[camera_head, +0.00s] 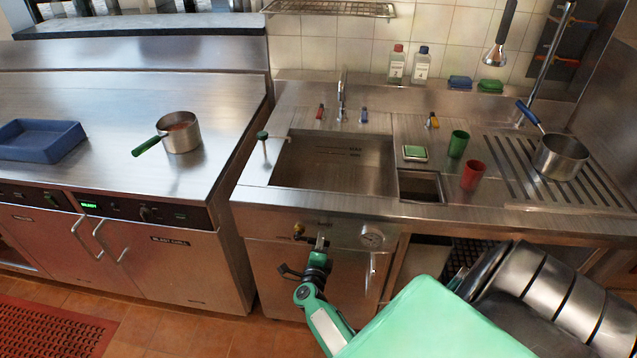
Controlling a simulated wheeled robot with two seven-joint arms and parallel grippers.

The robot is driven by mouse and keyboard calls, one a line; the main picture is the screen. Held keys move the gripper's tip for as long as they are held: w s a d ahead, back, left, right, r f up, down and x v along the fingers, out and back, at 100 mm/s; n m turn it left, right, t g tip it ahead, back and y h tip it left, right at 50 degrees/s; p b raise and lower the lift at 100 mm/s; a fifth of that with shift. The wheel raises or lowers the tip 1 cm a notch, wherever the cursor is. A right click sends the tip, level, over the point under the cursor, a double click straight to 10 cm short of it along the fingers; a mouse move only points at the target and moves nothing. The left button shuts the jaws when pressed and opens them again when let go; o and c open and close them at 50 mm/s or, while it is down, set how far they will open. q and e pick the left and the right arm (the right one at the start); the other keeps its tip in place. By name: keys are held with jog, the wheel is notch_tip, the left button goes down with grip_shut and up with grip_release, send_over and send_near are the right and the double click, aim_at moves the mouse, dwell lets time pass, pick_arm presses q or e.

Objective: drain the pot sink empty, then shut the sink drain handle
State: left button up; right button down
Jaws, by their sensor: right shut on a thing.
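The pot sink (335,165) is a steel basin set in the counter at the centre, with level marks on its back wall. Its floor looks bare and I make out no clear water surface. The sink drain handle (299,230) is on the front panel below the basin, a small dark lever with a yellow part. My right gripper (320,243) is shut at this handle, in front of the panel; its fingers hide part of the handle, so its exact angle is hard to tell. My left gripper is not in view.
Green (458,144) and red (473,176) cups and a pot (560,158) stand right.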

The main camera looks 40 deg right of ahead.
jog(key=shift+r+n+p, duration=0.5)
jog(key=shift+n+p, duration=0.1)
jog(key=shift+n, duration=0.3)
jog(key=c, duration=1.3)
grip_release()
